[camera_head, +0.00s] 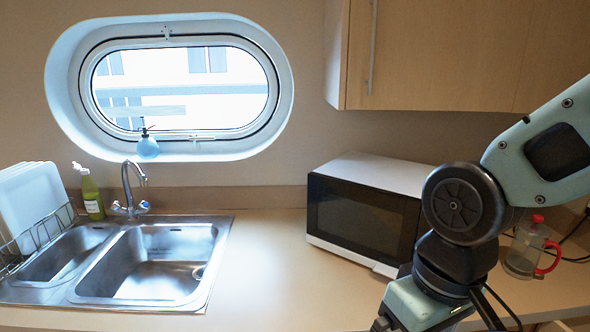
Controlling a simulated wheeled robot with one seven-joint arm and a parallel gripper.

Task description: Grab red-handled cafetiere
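The red-handled cafetiere (523,254) stands upright on the counter at the far right in the head view. It has a clear glass body, a red handle on its right side and a red knob on top. My arm passes close in front of its left side and above it in the picture. My arm's lower end runs out of the bottom edge, and my gripper's fingers do not show. I cannot tell how far the gripper is from the cafetiere.
A white microwave (391,174) stands left of the cafetiere, partly behind my arm. A wall cupboard (440,55) hangs above. Dark cables lie behind the cafetiere. A steel sink (150,290), green bottle (92,198) and dish rack (45,235) are at left. The counter between sink and microwave is clear.

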